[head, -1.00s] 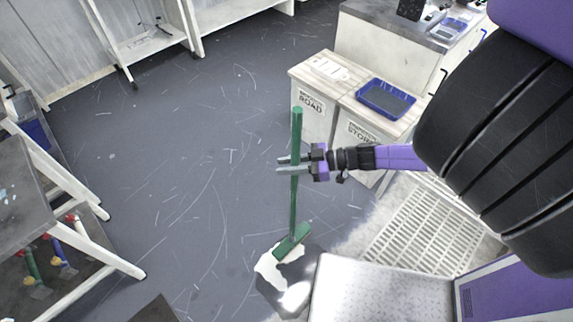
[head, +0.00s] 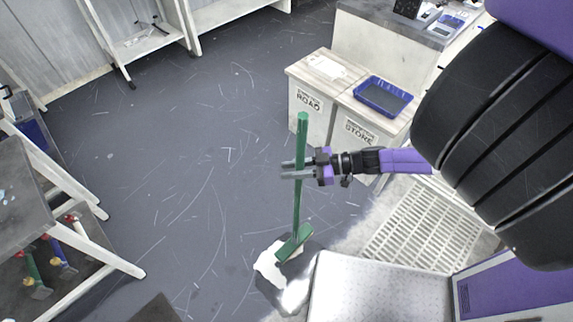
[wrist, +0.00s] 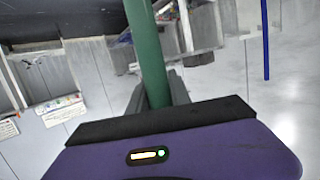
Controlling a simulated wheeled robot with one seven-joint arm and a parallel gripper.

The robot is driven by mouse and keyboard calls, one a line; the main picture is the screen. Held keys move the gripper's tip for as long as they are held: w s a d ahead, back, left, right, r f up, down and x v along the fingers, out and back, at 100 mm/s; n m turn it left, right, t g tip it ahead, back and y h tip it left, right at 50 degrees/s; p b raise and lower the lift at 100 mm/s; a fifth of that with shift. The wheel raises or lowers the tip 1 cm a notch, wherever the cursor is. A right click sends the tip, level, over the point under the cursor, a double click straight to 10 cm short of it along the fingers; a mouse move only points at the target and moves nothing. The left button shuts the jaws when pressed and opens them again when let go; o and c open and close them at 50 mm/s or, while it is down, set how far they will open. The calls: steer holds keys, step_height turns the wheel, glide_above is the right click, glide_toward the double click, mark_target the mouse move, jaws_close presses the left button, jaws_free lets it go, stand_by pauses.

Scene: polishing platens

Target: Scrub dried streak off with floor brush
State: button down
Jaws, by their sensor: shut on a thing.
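A green floor brush (head: 299,205) stands nearly upright, its handle leaning slightly, in the head view. Its green head (head: 294,243) is down at the floor, on or right at the edge of a whitish streak (head: 268,263). The brush head hides part of the streak. My gripper (head: 297,169) is shut on the handle at about mid-height, reaching in from the right. In the wrist view the green handle (wrist: 147,55) runs up from between the fingers.
Two cabinets labelled ROAD (head: 308,101) and STONE (head: 358,134) stand behind my gripper, with a blue tray (head: 382,96) on top. A pale floor grate (head: 408,225) lies at right. A table (head: 22,195) stands at left. The middle floor is open.

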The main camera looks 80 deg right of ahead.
steer(key=shift+s+a+r, duration=0.15)
steer(key=shift+s+a, duration=0.1)
steer(key=shift+s, duration=0.1)
steer(key=shift+s+a+f+p, duration=0.15)
steer(key=shift+s+a, duration=0.35)
steer(key=shift+s, duration=0.3)
steer(key=shift+s+a+f+p, duration=0.15)
steer(key=shift+s+a, duration=0.3)
steer(key=shift+s, duration=0.3)
steer(key=shift+s+a+r+p, duration=0.1)
steer(key=shift+s+a+p, duration=0.15)
steer(key=shift+s, duration=0.2)
steer(key=shift+s+a+p, duration=0.1)
steer(key=shift+s+a, duration=0.2)
steer(key=shift+s, duration=0.1)
